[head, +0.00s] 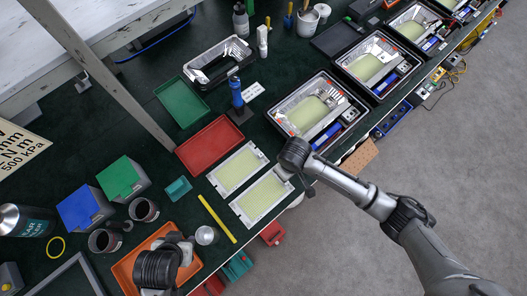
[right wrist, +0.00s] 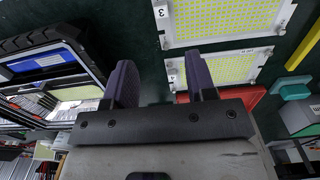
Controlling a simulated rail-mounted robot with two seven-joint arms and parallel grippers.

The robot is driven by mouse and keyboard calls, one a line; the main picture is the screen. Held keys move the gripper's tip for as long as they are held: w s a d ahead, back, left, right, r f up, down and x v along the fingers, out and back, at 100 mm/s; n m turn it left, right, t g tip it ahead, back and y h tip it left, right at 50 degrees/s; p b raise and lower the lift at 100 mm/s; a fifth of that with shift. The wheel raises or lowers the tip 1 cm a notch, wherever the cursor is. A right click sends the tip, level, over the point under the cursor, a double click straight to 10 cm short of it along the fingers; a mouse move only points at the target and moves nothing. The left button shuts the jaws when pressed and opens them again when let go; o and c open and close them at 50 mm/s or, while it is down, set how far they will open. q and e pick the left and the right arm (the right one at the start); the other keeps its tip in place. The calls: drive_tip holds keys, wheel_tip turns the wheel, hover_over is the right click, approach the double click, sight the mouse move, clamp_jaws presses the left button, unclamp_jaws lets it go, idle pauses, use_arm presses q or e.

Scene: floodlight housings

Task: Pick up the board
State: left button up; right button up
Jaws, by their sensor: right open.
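Two flat LED boards with yellow-green dotted faces and white edges lie side by side on the dark green bench. In the head view the near board (head: 262,198) is beside the far board (head: 238,171). In the right wrist view the near board (right wrist: 232,18) bears a "3" and the far board (right wrist: 222,69) lies below it. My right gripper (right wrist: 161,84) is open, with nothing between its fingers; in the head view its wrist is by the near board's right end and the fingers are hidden. My left gripper (head: 182,242) is over the orange tray; its jaws are unclear.
A red tray (head: 209,144) lies beyond the boards and a yellow strip (head: 217,219) to their left. Floodlight housings (head: 318,111) line the bench to the right. A blue-topped bottle (head: 237,100) stands behind. The bench's front edge is close to the near board.

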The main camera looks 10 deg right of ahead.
wheel_tip(320, 180, down, 6)
drive_tip(key=shift+f+b, duration=0.15)
drive_tip(key=shift+b, duration=0.25)
drive_tip(key=shift+s+a+f+b, duration=0.15)
drive_tip(key=shift+f+b, duration=0.35)
drive_tip(key=shift+f, duration=2.15)
clamp_jaws()
